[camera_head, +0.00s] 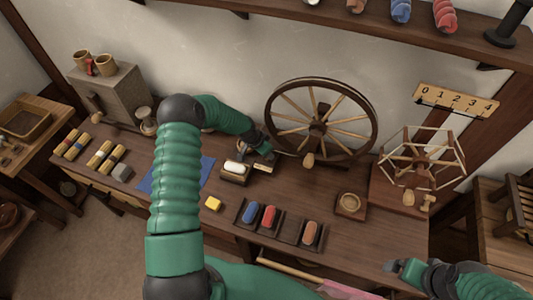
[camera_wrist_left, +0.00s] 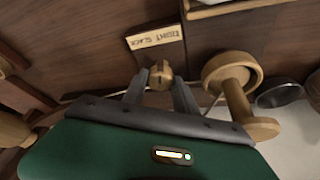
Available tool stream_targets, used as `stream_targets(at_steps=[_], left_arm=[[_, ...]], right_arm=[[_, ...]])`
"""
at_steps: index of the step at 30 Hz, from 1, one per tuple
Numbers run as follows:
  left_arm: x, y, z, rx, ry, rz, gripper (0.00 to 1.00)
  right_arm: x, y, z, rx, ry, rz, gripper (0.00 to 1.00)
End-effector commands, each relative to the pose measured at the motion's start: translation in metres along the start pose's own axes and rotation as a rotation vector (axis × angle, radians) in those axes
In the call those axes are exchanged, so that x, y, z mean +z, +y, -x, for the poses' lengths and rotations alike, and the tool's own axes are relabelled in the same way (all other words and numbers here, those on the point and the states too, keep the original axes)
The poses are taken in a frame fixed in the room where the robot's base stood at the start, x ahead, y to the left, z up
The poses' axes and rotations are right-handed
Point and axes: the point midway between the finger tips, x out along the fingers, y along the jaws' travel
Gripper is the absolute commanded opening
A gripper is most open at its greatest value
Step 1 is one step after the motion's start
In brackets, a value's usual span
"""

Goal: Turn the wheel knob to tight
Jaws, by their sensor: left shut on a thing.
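The large dark spoked wheel (camera_head: 321,85) stands at the back of the bench. My left gripper (camera_head: 268,152) is low at the wheel's left side. In the left wrist view my left gripper (camera_wrist_left: 160,88) has its two fingers on either side of a small wooden knob (camera_wrist_left: 160,70) and is shut on it. A pale label plate (camera_wrist_left: 155,38) lies just beyond the knob, its lettering upside down, with words that look like tight and slack. Which way the knob points is hard to tell. My right gripper (camera_head: 396,267) is at the bench's front right, away from the wheel; its jaws are unclear.
A wooden spool-shaped piece (camera_wrist_left: 238,95) is close to the right of my left fingers. A small box with a white block (camera_head: 235,168) stands left of the wheel. A tray of coloured rolls (camera_head: 285,238) lies in front. A skein winder (camera_head: 425,160) stands right.

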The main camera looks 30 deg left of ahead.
Motion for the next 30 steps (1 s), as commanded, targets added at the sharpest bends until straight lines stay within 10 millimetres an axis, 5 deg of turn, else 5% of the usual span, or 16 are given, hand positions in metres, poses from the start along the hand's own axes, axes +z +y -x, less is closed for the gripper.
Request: stream_targets(at_steps=[18,30], left_arm=[[-0.001,-0.007,-0.002,0.197,0.003,-0.492,0.0],[-0.002,-0.008,-0.001,0.258,0.0,-0.645,0.0]], right_arm=[[0.008,0.0,-0.035,0.0,0.0,0.0,0.97],[0.011,0.0,-0.046,0.0,0.0,0.0,0.97]])
